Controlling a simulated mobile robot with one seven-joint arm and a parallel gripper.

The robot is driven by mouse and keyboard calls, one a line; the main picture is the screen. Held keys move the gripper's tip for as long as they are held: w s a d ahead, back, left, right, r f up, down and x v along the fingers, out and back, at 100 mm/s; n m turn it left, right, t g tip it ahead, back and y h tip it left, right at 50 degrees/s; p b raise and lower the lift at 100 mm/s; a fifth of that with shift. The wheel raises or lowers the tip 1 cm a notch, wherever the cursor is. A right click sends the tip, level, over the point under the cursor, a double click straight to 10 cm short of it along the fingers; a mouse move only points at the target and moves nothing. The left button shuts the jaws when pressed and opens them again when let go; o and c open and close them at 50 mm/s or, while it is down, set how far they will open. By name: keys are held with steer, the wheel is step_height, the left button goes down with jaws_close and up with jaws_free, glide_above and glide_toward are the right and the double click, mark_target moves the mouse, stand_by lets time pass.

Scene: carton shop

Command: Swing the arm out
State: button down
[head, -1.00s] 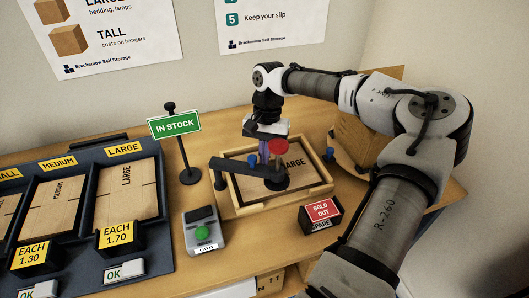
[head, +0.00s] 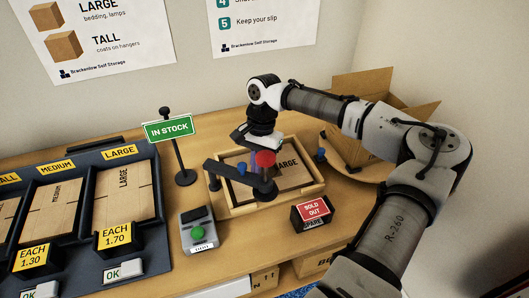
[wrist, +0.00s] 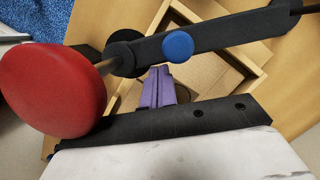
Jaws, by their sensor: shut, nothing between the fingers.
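A dark swing arm (head: 232,177) reaches across the left part of a wooden tray (head: 294,195) from a round black hub near the tray's front middle. A red disc (head: 265,159) stands on a thin rod above that hub.
A large flat carton (head: 290,168) lies in the tray. An IN STOCK sign (head: 168,129) and a device with a green button (head: 197,233) stand at left.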

mark_target(250, 181)
steer(key=s+m+p, duration=0.2)
steer(key=s, duration=0.1)
steer(key=shift+a+r+y, duration=0.2)
steer(key=shift+a+y, duration=0.1)
steer(key=shift+a, duration=0.1)
steer(key=shift+s+a+m+t+p, duration=0.15)
steer(key=shift+s+a+m+p, duration=0.05)
steer(key=shift+s+m+p, duration=0.3)
steer(key=shift+s+a+m+t+p, duration=0.2)
steer(key=shift+s+m+p, duration=0.15)
steer(key=shift+m, duration=0.25)
steer(key=shift+s+a+f+p, duration=0.2)
steer(key=shift+s+a+p, duration=0.15)
steer(key=shift+s, duration=0.2)
steer(key=shift+w+d, duration=0.1)
